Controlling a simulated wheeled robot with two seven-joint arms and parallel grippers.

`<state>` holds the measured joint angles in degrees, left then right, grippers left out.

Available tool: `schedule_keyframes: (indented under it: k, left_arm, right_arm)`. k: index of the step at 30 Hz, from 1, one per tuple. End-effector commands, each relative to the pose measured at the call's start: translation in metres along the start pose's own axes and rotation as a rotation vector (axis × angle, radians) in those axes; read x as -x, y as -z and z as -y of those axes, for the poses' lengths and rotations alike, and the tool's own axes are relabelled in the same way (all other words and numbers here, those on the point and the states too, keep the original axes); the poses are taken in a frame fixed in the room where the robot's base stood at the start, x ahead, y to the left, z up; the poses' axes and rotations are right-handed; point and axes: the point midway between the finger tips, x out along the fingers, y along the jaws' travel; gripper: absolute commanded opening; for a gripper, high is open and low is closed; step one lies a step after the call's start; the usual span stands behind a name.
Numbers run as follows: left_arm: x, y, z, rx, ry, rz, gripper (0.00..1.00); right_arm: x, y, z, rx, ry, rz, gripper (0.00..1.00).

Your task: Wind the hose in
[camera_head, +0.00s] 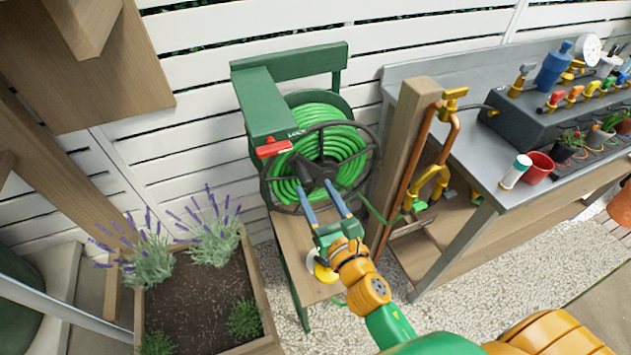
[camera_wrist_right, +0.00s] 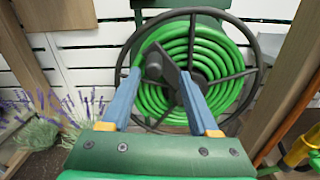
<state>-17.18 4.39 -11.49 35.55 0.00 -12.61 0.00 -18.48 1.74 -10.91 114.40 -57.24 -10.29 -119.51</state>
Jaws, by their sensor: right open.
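The green hose (camera_head: 341,146) lies coiled on a reel with a dark spoked wheel (camera_head: 372,152) on a green stand (camera_head: 262,105). The coil also fills the upper middle of the right wrist view (camera_wrist_right: 205,62). My right gripper (camera_head: 318,188) is open in front of the lower part of the wheel. In the right wrist view its blue fingers (camera_wrist_right: 158,92) stand either side of the dark crank arm near the hub (camera_wrist_right: 156,68); I cannot tell whether they touch it. A thin length of hose (camera_head: 375,212) runs from the reel toward the tap post. My left gripper is not in view.
A red lever (camera_head: 273,148) sticks out of the stand. A wooden post with a brass tap (camera_head: 452,98) stands close on the right, beside a grey potting bench (camera_head: 420,72). A lavender planter (camera_head: 255,290) is at left. Gravel (camera_head: 520,262) lies open below.

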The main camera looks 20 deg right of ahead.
Motion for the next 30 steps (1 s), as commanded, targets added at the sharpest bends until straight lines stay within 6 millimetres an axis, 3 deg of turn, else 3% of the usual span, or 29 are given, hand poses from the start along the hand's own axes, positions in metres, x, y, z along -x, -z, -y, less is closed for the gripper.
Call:
schedule_keyframes:
  k: [7,17,24,30]
  left_arm:
    - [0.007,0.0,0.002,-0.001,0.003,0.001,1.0]
    - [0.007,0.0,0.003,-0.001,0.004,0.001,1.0]
    - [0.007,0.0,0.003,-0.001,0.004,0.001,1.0]
    - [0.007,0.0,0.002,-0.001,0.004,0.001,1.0]
  right_arm:
    - [-0.041,-0.002,0.0,-0.005,0.0,0.001,0.61]
    - [-0.048,-0.001,0.0,-0.008,0.0,-0.001,0.61]
    - [-0.048,-0.001,0.0,-0.008,-0.001,-0.001,0.0]
    - [-0.048,-0.001,0.0,-0.009,-0.001,-0.001,0.0]
